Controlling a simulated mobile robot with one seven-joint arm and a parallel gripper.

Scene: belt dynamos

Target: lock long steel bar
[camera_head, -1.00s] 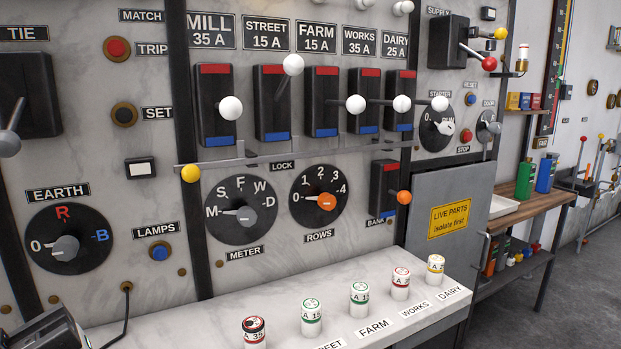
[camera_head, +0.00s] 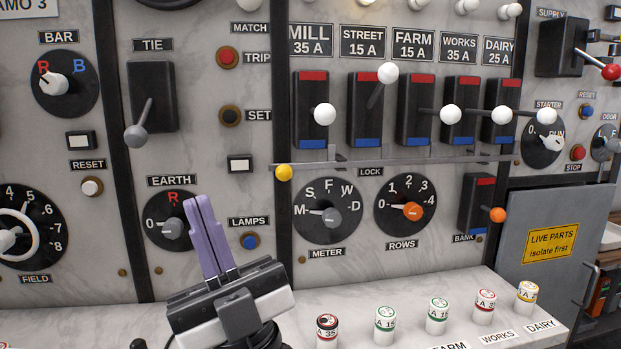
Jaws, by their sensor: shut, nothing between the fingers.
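The long steel bar (camera_head: 420,160) runs almost level across the panel, under the row of switches and above the LOCK label (camera_head: 371,171). A yellow knob (camera_head: 283,172) sits at its left end. Small upright tabs show along it. My gripper (camera_head: 198,203) is at lower left, with its purple fingers pointing up and shut on nothing. It is in front of the EARTH dial and covers part of it. In the picture it is left of and below the yellow knob, apart from the bar.
White-knobbed switch levers stick out above the bar; the STREET lever (camera_head: 388,72) is raised above the others. The METER dial (camera_head: 328,210) and ROWS dial (camera_head: 405,205) are below it. Several labelled fuses, including a red-banded one (camera_head: 484,306), stand on the marble ledge.

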